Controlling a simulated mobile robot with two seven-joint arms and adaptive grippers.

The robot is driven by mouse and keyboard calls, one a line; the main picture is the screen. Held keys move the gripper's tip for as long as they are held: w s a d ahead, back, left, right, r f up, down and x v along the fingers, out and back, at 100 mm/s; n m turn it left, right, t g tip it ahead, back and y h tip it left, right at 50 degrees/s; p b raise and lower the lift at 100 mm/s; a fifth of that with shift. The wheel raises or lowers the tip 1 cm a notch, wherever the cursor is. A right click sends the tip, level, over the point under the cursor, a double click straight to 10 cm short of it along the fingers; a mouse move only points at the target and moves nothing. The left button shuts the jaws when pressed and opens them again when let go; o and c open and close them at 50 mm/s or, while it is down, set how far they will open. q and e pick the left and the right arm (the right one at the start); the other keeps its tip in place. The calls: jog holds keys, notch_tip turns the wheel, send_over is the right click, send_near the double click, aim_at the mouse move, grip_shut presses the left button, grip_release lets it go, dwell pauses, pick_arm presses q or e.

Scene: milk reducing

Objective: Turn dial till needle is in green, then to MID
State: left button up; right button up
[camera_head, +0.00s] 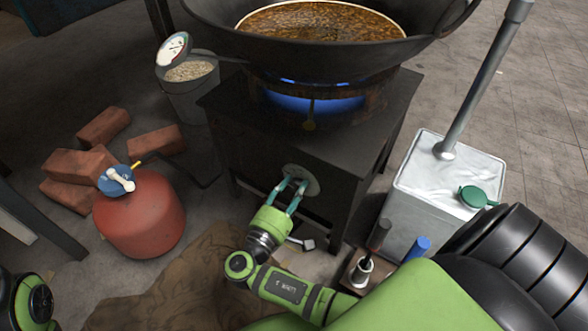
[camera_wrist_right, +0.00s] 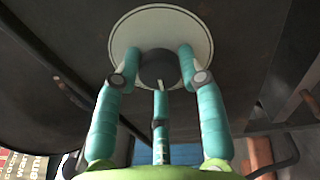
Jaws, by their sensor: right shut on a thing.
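The dial is a dark round knob (camera_wrist_right: 158,70) on a pale round plate (camera_wrist_right: 133,27) on the stove's front; the plate also shows in the head view (camera_head: 314,184). My right gripper (camera_head: 293,181) reaches up to it from below. In the right wrist view its teal fingers (camera_wrist_right: 158,64) are closed on the knob's two sides. A short light mark shows on the knob's lower edge; no MID lettering is readable. The gauge (camera_head: 172,48) is a white round face with coloured bands, at the upper left; its needle is too small to read. My left gripper is out of view.
A wok (camera_head: 330,62) of brown liquid sits over a blue flame (camera_head: 315,104) on the black stove (camera_head: 270,140). A red gas cylinder (camera_head: 140,215) and bricks (camera_head: 75,165) lie left. A metal tin (camera_head: 450,175) stands right. A grain bucket (camera_head: 188,97) stands behind left.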

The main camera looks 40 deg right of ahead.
jog(key=shift+w, duration=0.15)
dwell(0.3)
jog(key=o, duration=1.1)
jog(key=shift+o, duration=0.2)
jog(key=v, duration=0.7)
jog(key=shift+a, duration=0.25)
